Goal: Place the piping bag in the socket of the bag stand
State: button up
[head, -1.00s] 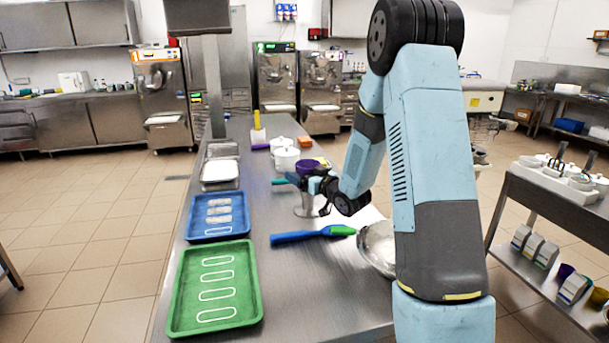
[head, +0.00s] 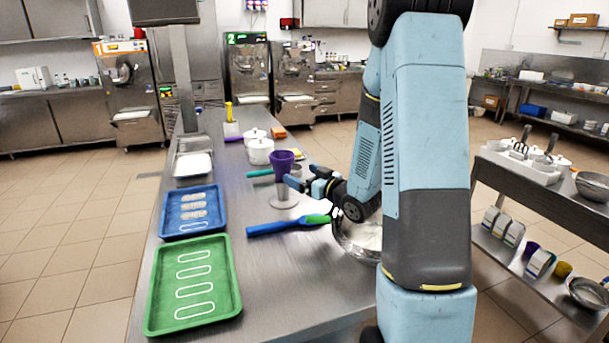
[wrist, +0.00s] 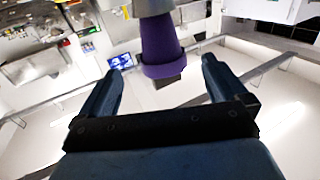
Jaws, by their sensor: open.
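The purple piping bag (head: 283,160) stands upright, wide end up, over the grey bag stand (head: 285,200) on the steel table. Its lower end appears to sit in the top of the stand; the socket itself is hidden. In the upside-down wrist view the bag (wrist: 163,45) shows beyond the fingertips, with a pale part of the stand (wrist: 152,7) at its narrow end. My gripper (head: 298,178) is open and empty, just right of the bag. In the wrist view my gripper (wrist: 162,70) has its fingers apart, with nothing clamped between them.
A blue spatula with a green end (head: 290,225) lies in front of the stand. A metal bowl (head: 358,238) is at right, partly behind my arm. White pots (head: 261,150) stand behind. A green tray (head: 150,315) and blue tray (head: 166,228) lie at left.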

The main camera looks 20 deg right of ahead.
jog(key=s+d+r+m+g+h, duration=0.2)
jog(key=s+r+m+g+h, duration=0.15)
jog(key=s+r+h, duration=0.55)
jog(key=s+a+r+g, duration=0.1)
jog(key=s+a+g, duration=0.1)
jog(key=s, duration=0.5)
jog(key=s+a+r+m+g+y, duration=0.1)
jog(key=s+r+g, duration=0.1)
jog(key=s, duration=0.6)
jog(key=s+a+r+g, duration=0.2)
jog(key=s+g, duration=0.1)
jog(key=s, duration=0.5)
jog(key=shift+s+a+y, duration=0.2)
jog(key=shift+a+y, duration=0.1)
jog(key=shift+a, duration=0.05)
